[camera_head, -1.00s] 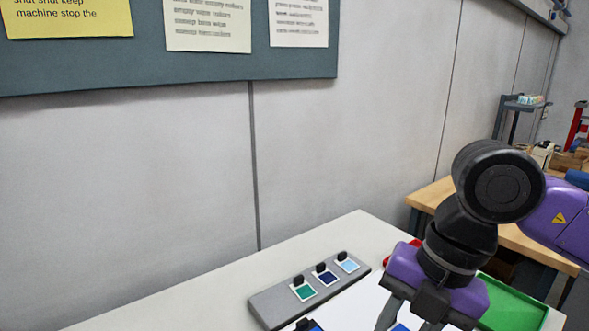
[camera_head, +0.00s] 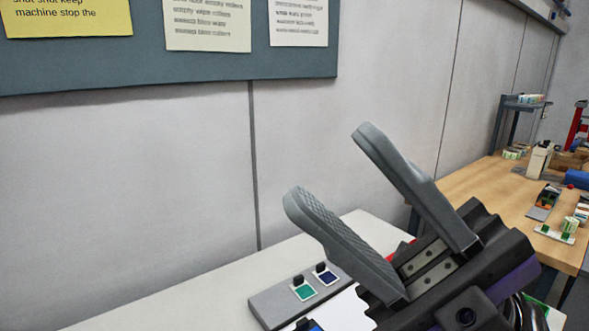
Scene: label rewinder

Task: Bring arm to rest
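My gripper (camera_head: 340,172) is large in the lower right of the head view, raised above the white table (camera_head: 185,303). Its two grey fingers are spread apart and point up and to the left. Nothing is between them. My gripper's dark body hides much of the table's right part.
A grey panel (camera_head: 271,304) with green and dark blue squares lies on the white table. A wooden bench (camera_head: 478,186) with small items stands behind at the right. A grey wall (camera_head: 350,130) with a notice board (camera_head: 200,66) is at the back.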

